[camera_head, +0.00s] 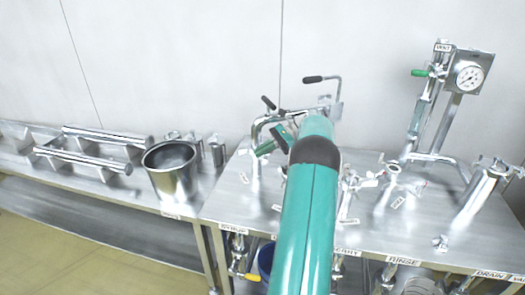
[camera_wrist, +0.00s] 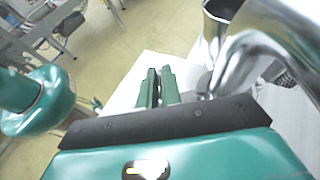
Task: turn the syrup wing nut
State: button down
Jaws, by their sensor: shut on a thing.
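In the wrist view, the two dark green fingers of my gripper (camera_wrist: 158,88) stand close together, with a narrow gap between them. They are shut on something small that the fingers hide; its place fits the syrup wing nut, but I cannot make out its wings. A curved steel pipe (camera_wrist: 260,35) runs close to the right of the fingers. In the head view, my teal arm covers the middle of the steel table (camera_head: 225,205) and reaches to the bent steel pipework (camera_head: 257,130) at the left. A label (camera_head: 232,229) at the table's front left appears to read SYRUP.
A steel pot (camera_head: 170,168) stands on the left bench. A black-handled crank (camera_head: 325,80) rises behind my arm. A pressure gauge (camera_head: 469,77) stands at the back right. Several clamped fittings (camera_head: 393,175) and a steel cylinder (camera_head: 478,192) crowd the right side of the table.

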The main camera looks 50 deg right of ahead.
jog(key=c, duration=1.6)
grip_release()
jog(key=shift+s+d+r, duration=0.1)
jog(key=shift+v, duration=3.6)
